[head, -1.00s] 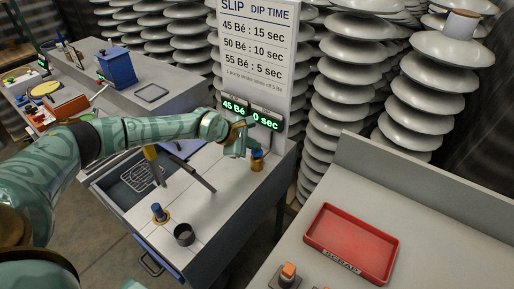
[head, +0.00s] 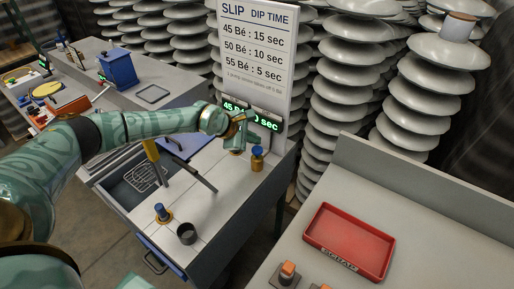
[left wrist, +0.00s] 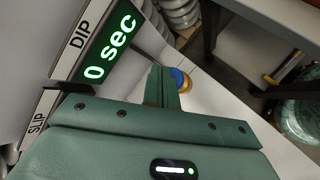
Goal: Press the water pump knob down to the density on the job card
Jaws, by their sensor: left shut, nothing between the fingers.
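My left gripper (head: 237,142) is shut and empty. It hangs above the white counter, just left of a brass knob with a blue cap (head: 257,160), with a small gap visible in the head view. In the left wrist view the blue-and-yellow knob (left wrist: 182,79) shows partly behind the fingers (left wrist: 162,86). A second blue-topped knob (head: 162,212) with a yellow ring stands at the counter's front. I cannot tell which knob is the water pump's. The density display (head: 234,107) reads 45 Bé, partly covered by my gripper. My right gripper is not in view.
A board (head: 256,50) lists slip densities and dip times. The dip display (left wrist: 108,48) reads 0 sec. A dark cup (head: 187,234), a bar (head: 200,178) and a sunken basin with a wire rack (head: 143,178) are on the counter. A red tray (head: 349,243) lies right.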

